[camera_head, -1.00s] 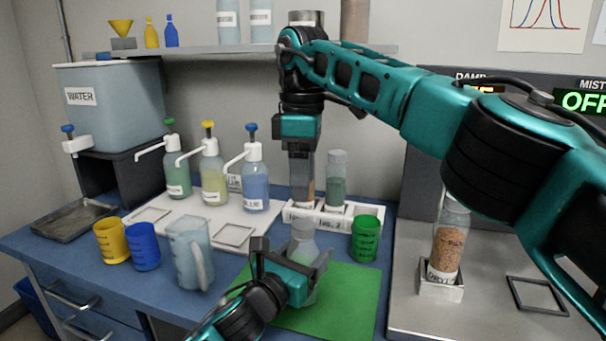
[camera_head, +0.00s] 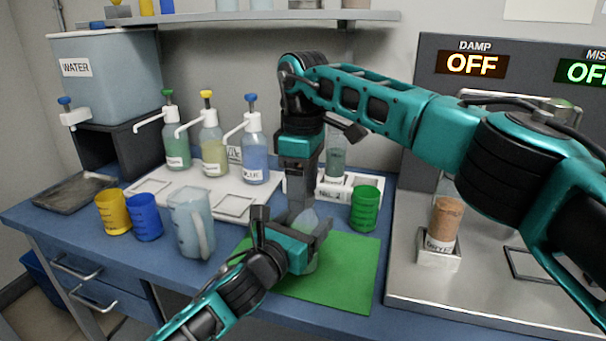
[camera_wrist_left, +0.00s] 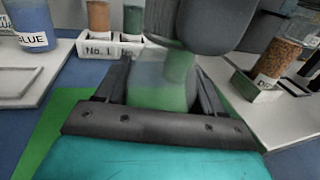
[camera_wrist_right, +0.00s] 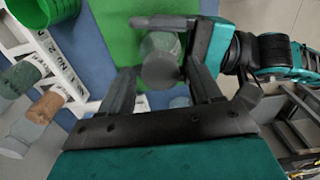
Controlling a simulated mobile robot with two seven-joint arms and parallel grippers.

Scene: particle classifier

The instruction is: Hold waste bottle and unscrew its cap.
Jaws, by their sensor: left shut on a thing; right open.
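The waste bottle, a translucent greenish bottle (camera_head: 308,216), stands upright over the green mat (camera_head: 345,275). It also shows in the left wrist view (camera_wrist_left: 160,92). My left gripper (camera_head: 296,232) is shut on its body from the near side. My right gripper (camera_head: 299,197) points straight down from above, at the bottle's top. In the right wrist view the round grey top of the bottle (camera_wrist_right: 162,62) lies between the fingers of my open right gripper (camera_wrist_right: 163,85). The cap's outline is hard to tell, and the right gripper hides the bottle's upper part in the head view.
A green cup (camera_head: 365,208) stands just right of the bottle. A white rack (camera_head: 345,188) with sample bottles is behind. A jug (camera_head: 190,222), yellow cup (camera_head: 112,211) and blue cup (camera_head: 144,217) stand left. A metal platform (camera_head: 440,292) with a DRY bottle (camera_head: 443,225) is right.

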